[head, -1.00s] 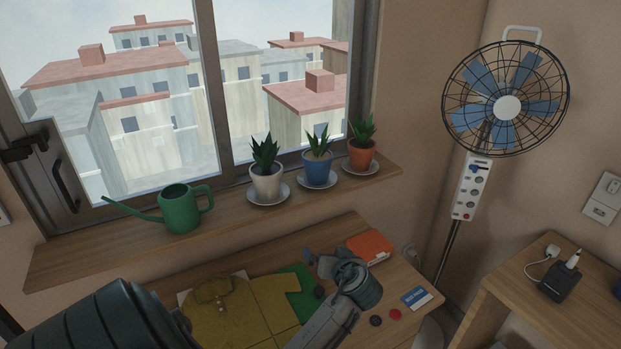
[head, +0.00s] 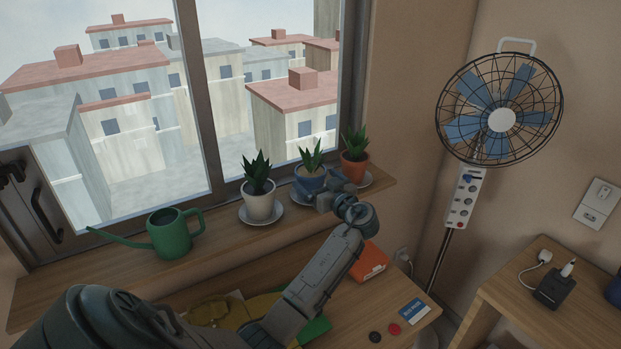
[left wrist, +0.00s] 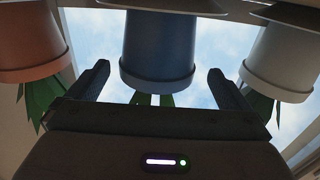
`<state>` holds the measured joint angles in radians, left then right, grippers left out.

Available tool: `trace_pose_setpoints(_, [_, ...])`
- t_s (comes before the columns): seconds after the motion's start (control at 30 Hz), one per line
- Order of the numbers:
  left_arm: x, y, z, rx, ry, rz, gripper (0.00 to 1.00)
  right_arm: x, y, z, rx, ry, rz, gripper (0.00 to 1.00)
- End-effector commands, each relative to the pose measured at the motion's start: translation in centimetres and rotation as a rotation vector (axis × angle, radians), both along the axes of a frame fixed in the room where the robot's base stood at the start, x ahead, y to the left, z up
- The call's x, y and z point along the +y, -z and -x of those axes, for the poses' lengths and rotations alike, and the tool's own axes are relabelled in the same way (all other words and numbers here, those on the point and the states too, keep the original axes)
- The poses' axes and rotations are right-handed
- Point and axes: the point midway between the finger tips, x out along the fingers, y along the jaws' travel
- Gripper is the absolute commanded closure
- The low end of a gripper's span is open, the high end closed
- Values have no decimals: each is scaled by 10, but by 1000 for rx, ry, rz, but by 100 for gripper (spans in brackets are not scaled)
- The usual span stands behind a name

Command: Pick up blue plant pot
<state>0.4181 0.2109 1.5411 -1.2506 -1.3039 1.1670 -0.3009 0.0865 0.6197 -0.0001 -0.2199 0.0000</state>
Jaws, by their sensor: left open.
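The blue plant pot (head: 308,184) holds a green spiky plant and stands on a saucer on the wooden windowsill. My left gripper (head: 325,196) is in front of it and hides part of the pot and saucer. In the left wrist view, which is upside down, the blue pot (left wrist: 160,45) lies between the two spread fingers of the left gripper (left wrist: 158,72). The fingers are open, with a gap to the pot on each side. My right gripper is not in view.
A white pot (head: 259,207) stands left of the blue pot and an orange pot (head: 354,168) stands right, both close. A green watering can (head: 176,235) is further left. Below are a desk with an orange box (head: 369,262) and a blue card (head: 414,310).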

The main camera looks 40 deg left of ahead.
Motion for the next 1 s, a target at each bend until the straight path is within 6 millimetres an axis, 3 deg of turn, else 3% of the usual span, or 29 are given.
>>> trace_pose_setpoints(0.03, [6,-9,-2,0,-2,-2,0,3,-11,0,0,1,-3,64])
trace_pose_setpoints(0.23, [30,-13,-12,4,-2,-2,0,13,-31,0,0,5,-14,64])
trace_pose_setpoints(0.4, [42,-9,-15,1,-1,0,0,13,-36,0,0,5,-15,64])
trace_pose_setpoints(0.63, [43,-7,-16,0,0,0,0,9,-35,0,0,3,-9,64])
trace_pose_setpoints(0.9, [42,-7,-16,0,0,0,52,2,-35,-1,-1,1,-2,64])
trace_pose_setpoints(1.0, [43,-8,-16,-1,0,-1,52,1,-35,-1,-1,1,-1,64])
